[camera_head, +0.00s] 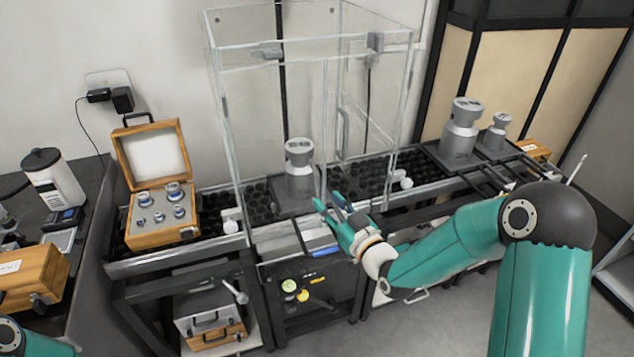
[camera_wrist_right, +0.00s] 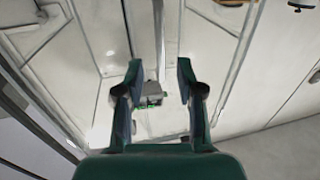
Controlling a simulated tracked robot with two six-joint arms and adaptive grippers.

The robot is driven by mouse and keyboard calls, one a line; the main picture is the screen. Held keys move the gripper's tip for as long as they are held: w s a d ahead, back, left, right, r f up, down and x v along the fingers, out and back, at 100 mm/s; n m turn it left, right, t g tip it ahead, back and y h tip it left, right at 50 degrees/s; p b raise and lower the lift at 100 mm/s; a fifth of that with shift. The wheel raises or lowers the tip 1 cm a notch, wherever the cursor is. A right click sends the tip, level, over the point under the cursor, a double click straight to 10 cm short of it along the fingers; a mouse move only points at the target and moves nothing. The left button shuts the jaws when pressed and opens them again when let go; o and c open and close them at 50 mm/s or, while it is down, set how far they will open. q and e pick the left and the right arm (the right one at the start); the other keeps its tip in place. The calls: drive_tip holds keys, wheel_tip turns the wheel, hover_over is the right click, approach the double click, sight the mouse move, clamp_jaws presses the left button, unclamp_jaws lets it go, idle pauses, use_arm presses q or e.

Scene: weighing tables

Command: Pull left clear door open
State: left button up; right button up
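The clear enclosure (camera_head: 372,18) stands on the bench in front of the wall. Its left clear door (camera_head: 258,125) is the see-through front panel on the left, with a grey fitting (camera_head: 267,50) near its top. I cannot tell whether it is fully shut. A grey weight (camera_head: 299,170) stands inside behind it. My right gripper (camera_head: 331,208) is low in front of the enclosure. In the right wrist view its fingers (camera_wrist_right: 158,78) are apart with nothing gripped. A small grey fitting (camera_wrist_right: 150,93) shows beyond, in the gap between them. My left gripper is out of view.
A wooden case of weights (camera_head: 160,222) is open left of the enclosure. More grey weights (camera_head: 460,135) stand at the right. Tools (camera_head: 305,292) lie on a low dark shelf below. Floor at the right front is clear.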

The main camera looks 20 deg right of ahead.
sight(318, 191)
drive_tip(key=p+x, duration=0.1)
drive_tip(key=x, duration=0.5)
clamp_jaws()
idle(0.3)
